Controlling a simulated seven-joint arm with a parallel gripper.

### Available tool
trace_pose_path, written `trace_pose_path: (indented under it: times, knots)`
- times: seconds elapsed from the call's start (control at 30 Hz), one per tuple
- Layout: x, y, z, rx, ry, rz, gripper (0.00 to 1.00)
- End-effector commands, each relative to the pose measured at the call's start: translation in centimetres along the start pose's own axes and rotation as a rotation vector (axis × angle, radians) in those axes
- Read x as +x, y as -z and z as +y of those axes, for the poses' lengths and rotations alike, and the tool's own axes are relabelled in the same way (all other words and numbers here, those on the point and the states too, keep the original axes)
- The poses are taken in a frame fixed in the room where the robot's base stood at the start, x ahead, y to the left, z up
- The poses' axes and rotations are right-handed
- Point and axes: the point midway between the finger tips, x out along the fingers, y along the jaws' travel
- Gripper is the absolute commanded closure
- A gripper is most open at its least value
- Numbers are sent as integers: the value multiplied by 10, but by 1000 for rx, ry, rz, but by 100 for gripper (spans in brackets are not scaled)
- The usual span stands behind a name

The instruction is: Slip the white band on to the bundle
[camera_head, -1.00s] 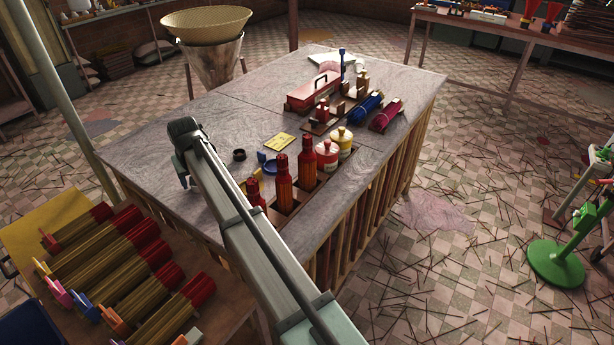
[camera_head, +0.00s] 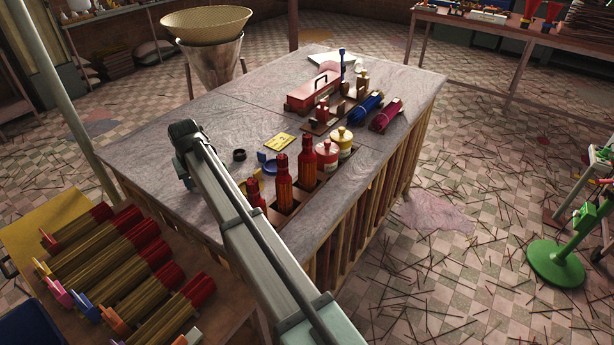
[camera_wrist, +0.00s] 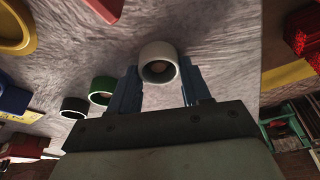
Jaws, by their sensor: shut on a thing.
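The white band (camera_wrist: 145,55) is a short open ring in the wrist view. My gripper (camera_wrist: 160,85) is shut on it, with one blue-grey finger on each side. The band's opening faces the wrist camera, and a brownish spot shows inside it. In the head view my arm hides the band and most of the gripper. Several stick bundles show there: a blue-wrapped one (camera_head: 366,106) and a dark red one (camera_head: 385,115) lie on the table, and upright red-topped ones (camera_head: 283,181) stand in a slotted rack. I cannot tell which is the task's bundle.
A green band (camera_wrist: 101,88) and a black band (camera_wrist: 73,107) lie left of the gripper in the wrist view. Lidded jars (camera_head: 327,154) stand by the rack. A red box (camera_head: 313,92) sits farther back.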

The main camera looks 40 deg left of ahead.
Motion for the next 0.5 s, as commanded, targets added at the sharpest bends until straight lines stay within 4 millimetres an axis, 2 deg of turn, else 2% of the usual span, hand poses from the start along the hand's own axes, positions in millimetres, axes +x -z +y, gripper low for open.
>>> trace_pose_path:
  times: [0.5]
  knots:
    - [-4, 2, 0, 0, 0, 0, 69]
